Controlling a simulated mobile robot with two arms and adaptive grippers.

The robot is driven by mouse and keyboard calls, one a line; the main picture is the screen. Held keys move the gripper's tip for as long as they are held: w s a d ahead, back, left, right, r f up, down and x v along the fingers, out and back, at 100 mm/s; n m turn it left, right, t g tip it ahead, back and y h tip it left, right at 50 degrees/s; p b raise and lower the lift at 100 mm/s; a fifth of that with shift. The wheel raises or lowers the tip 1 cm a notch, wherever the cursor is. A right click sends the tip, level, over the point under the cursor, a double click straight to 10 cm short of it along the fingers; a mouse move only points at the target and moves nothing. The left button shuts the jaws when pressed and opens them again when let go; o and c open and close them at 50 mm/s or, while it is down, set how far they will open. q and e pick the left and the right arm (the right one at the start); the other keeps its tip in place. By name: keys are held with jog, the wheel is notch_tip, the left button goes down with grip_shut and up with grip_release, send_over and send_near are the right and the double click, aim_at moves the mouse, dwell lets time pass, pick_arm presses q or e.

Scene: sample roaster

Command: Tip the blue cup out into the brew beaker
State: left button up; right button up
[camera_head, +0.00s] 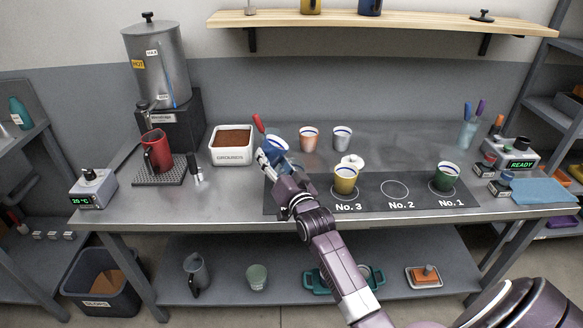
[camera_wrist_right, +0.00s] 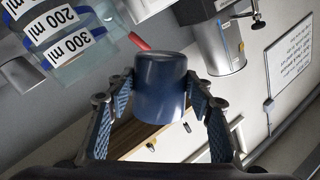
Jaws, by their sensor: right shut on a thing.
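The blue cup (camera_head: 275,142) is in my right gripper (camera_head: 268,160), above the back of the counter, left of the copper cup. In the right wrist view the cup (camera_wrist_right: 160,88) sits between both fingers of the gripper (camera_wrist_right: 160,100), which is shut on it. I cannot tell how far it is tilted or what is inside. A clear beaker (camera_wrist_right: 65,45) with 200 ml and 300 ml marks is cut off at the upper left of the right wrist view, close to the cup. My left gripper is not in view.
A white grounds box (camera_head: 232,158), a red mug (camera_head: 157,152) and the urn (camera_head: 157,65) stand to the left. Copper (camera_head: 309,138), silver (camera_head: 341,138), yellow (camera_head: 345,180) and green (camera_head: 443,178) cups stand to the right. Counter space (camera_head: 400,150) behind the dark mat is clear.

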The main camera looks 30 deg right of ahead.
jog(key=shift+s+d+r+m+b, duration=0.15)
jog(key=shift+d+r+m+b, duration=0.25)
jog(key=shift+m, duration=0.2)
jog(key=shift+d+r+m+b, duration=0.2)
jog(key=shift+r+m+b, duration=0.25)
jog(key=shift+m, duration=0.55)
dwell(0.3)
jog(key=shift+f, duration=0.1)
jog(key=shift+f+m+h+b, duration=0.25)
jog(key=shift+m+h+b, duration=0.15)
jog(key=shift+m+b, duration=0.55)
dwell(1.5)
jog(key=shift+s+r+m+t+b, duration=0.1)
jog(key=shift+r+m+t+b, duration=0.35)
jog(key=shift+m, duration=0.7)
dwell(2.4)
